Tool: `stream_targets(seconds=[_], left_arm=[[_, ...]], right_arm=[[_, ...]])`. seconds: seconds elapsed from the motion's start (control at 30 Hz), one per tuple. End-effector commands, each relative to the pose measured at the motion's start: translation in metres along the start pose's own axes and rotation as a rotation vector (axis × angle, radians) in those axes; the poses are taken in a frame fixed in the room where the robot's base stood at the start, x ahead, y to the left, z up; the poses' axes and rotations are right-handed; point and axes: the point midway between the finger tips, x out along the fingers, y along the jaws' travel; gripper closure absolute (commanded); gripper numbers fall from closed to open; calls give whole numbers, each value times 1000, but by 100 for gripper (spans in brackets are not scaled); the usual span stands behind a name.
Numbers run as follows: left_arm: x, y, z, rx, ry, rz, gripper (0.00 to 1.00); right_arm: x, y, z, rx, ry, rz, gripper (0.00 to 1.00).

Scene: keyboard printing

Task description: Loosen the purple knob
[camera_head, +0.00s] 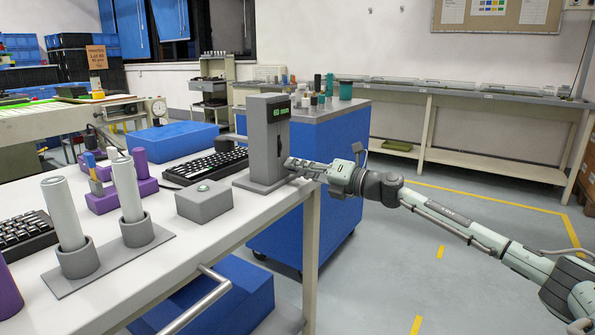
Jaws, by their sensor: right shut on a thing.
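A grey upright gauge (265,140) stands on the white table's right end. Its green display reads about 60 mm, and a dark slot runs down its front. My right gripper (293,164) reaches in from the right and is shut at the gauge's lower right side. Its fingers point left and hide what they hold, which seems to be the purple knob; no purple shows there. My left gripper is not in view.
A grey box with a button (204,201) and a black keyboard (206,165) are left of the gauge. Two white cylinders (127,189) stand in grey holders, near a purple fixture (104,197). A blue cabinet (335,180) stands behind. The floor at right is free.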

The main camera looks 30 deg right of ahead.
Motion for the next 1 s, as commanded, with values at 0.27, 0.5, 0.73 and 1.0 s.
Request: stream_targets(seconds=[0.27, 0.5, 0.73, 1.0], left_arm=[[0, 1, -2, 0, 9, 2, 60], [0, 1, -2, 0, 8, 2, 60], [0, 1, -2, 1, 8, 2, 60], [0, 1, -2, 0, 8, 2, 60]], right_arm=[[0, 0, -1, -5, 3, 0, 100], [0, 0, -1, -4, 2, 0, 72], [0, 0, 0, -4, 1, 0, 66], [-8, -2, -1, -4, 2, -3, 66]])
